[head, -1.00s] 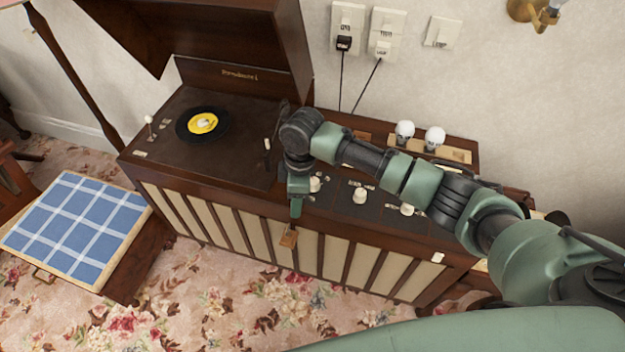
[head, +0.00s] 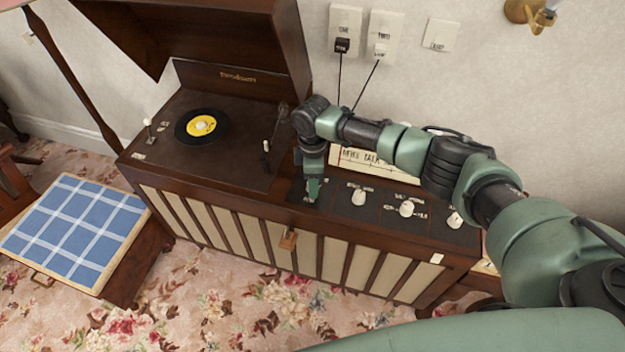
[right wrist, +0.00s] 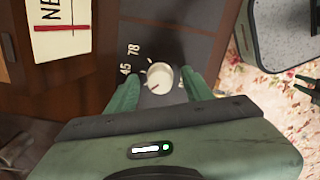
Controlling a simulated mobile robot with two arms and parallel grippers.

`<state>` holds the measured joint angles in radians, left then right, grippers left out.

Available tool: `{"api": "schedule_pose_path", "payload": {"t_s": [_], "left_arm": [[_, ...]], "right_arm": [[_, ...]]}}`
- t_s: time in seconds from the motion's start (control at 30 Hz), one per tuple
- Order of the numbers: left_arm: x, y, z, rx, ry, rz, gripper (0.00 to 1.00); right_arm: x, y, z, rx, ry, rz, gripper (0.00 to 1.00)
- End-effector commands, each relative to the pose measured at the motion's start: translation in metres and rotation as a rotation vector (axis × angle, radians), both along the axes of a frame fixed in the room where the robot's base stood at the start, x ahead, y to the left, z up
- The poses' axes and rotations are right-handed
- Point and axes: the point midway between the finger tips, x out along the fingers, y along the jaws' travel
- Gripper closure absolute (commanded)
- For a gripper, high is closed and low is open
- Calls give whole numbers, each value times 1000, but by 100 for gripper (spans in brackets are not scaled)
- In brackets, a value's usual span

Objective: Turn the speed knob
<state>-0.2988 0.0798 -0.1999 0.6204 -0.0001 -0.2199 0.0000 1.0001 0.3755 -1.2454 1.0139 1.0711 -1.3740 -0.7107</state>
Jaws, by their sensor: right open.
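The speed knob (right wrist: 159,79) is a round cream knob with the marks 45 and 78 beside it on a dark panel in the right wrist view. My right gripper (right wrist: 163,88) is open, with one green finger on each side of the knob. I cannot tell whether the fingers touch it. In the head view my right gripper (head: 313,188) points down at the left end of the control panel and hides this knob.
Several other cream knobs, such as one (head: 358,197), line the panel (head: 383,205) to the right. A turntable with a black record (head: 186,128) is at left under a raised lid (head: 240,30). A cream sign (head: 362,160) reading NEWS TALK stands behind my arm.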

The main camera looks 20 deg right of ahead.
Motion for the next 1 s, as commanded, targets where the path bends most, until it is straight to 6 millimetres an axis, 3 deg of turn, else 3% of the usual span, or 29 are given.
{"api": "schedule_pose_path", "payload": {"t_s": [0.23,0.43,0.73,1.0], "left_arm": [[-1,0,0,0,2,0,68],[-2,0,0,1,3,0,68],[-2,0,4,1,3,0,68],[-2,0,19,1,3,0,68]], "right_arm": [[0,0,-1,1,0,0,49],[0,0,-1,1,0,0,100],[0,1,0,2,0,-25,100],[-1,2,2,3,2,-169,100]]}}
